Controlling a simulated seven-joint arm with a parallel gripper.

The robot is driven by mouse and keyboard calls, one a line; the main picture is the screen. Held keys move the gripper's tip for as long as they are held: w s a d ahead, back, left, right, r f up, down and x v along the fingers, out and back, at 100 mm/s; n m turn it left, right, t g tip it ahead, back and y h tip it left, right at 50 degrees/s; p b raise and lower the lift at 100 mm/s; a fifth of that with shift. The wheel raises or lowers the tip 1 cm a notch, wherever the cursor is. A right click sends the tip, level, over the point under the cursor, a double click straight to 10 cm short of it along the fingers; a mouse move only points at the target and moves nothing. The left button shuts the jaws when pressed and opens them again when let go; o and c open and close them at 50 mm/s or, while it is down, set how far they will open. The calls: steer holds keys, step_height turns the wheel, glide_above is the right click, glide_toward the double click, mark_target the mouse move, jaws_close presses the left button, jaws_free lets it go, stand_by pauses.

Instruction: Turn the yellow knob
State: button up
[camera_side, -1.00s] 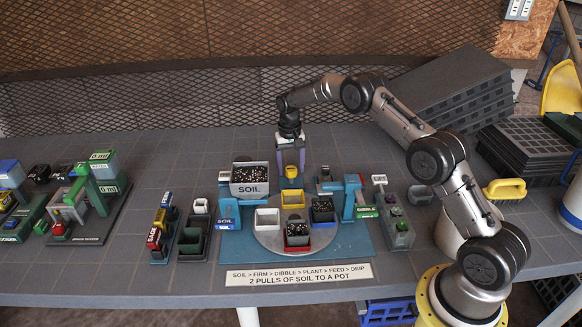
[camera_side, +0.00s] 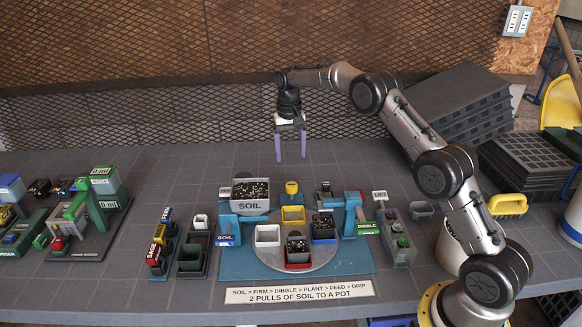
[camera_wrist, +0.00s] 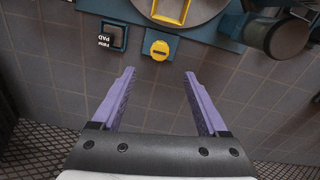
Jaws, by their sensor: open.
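The yellow knob (camera_side: 291,188) stands on a small blue base behind the round grey turntable (camera_side: 262,254) in the side view. In the wrist view the yellow knob (camera_wrist: 160,50) shows from above as a round cap with a dark slot line across it. My gripper (camera_side: 291,158) is above and behind the knob, apart from it, with its purple fingers pointing down. In the wrist view my gripper (camera_wrist: 157,72) is open and empty, the fingers wide apart, with the knob beyond the gap between the tips.
The soil bin (camera_side: 251,206) is left of the knob. A firm pad (camera_wrist: 112,37) lies beside the knob in the wrist view. The table behind the knob is clear.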

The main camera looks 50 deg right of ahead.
steer(key=shift+r, duration=1.15)
steer(key=shift+a, duration=0.1)
steer(key=s+a+r+n+t, duration=0.1)
steer(key=s+a+r+t, duration=0.15)
steer(key=r, duration=0.75)
steer(key=s+a+r+t, duration=0.1)
steer(key=s+a+r, duration=0.3)
steer(key=r, duration=0.5)
steer(key=s+a+r+n, duration=0.1)
steer(key=s+a+r, duration=0.2)
steer(key=s+r, duration=0.45)
steer(key=s+a+f+n+t, duration=0.1)
steer(key=s+a+f+n, duration=0.15)
steer(key=s, duration=0.85)
steer(key=s+a+f+n+t, duration=0.1)
steer(key=s+a+f+t, duration=0.15)
steer(key=s, duration=0.85)
steer(key=s+f+n+g, duration=0.1)
steer(key=s+f, duration=0.4)
steer(key=f, duration=0.4)
steer(key=shift+n, duration=0.35)
